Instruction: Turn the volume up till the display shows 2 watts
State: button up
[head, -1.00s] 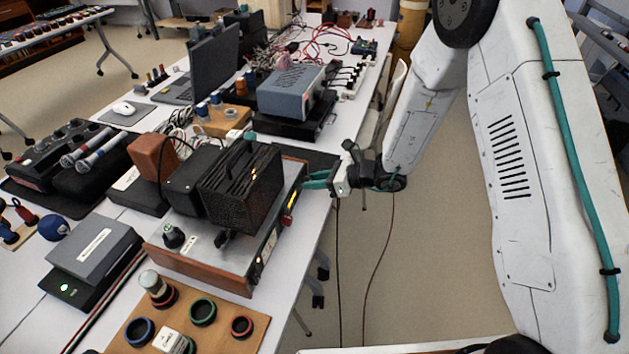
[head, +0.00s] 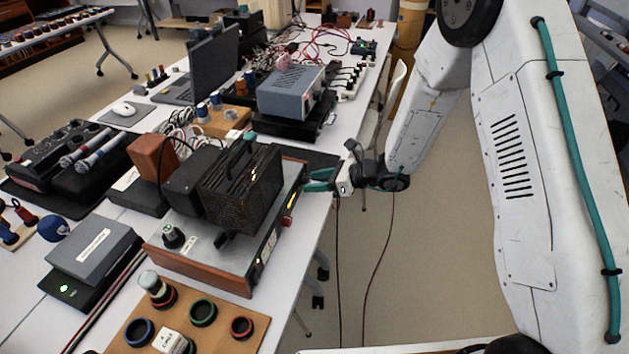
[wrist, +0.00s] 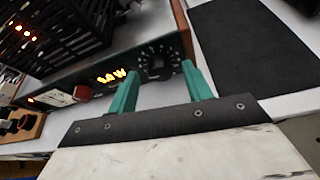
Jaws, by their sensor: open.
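The amplifier (head: 200,262) has a wooden side and a black cage on top. Its front panel faces the table's right edge. In the wrist view the black volume knob (wrist: 157,62) sits in a ring of pale marks. Beside it the display (wrist: 112,76) glows yellow; it ends in W, but I cannot read the digits surely. My gripper (wrist: 158,72) is open, with teal fingers on the left and right of the knob. I cannot tell whether they touch it. In the head view my gripper (head: 306,181) is at the panel's far end.
The black cage (head: 240,190) shows small orange glows. A red part (wrist: 83,93) and a pale meter (wrist: 52,98) lie farther along the panel. A black mat (wrist: 252,50) lies beside the amplifier. A wooden board (head: 215,335) with rings stands in front. The floor right of the table is open.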

jog(key=v, duration=0.7)
dwell(0.3)
jog(key=s+d+r+n+g+h, duration=0.2)
jog(key=s+r+n+g, duration=0.25)
jog(key=s+n, duration=0.3)
jog(key=s+d+r+n+g+h, duration=0.1)
jog(key=s+r+n+g, duration=0.4)
jog(key=s, duration=0.4)
jog(key=s+d+r+n+t+h, duration=0.7)
jog(key=s+d+r+n+h, duration=0.3)
jog(key=s+d+r, duration=0.4)
jog(key=shift+s+d+r+n, duration=0.25)
jog(key=shift+s+r+n, duration=0.1)
jog(key=shift+s+r, duration=0.95)
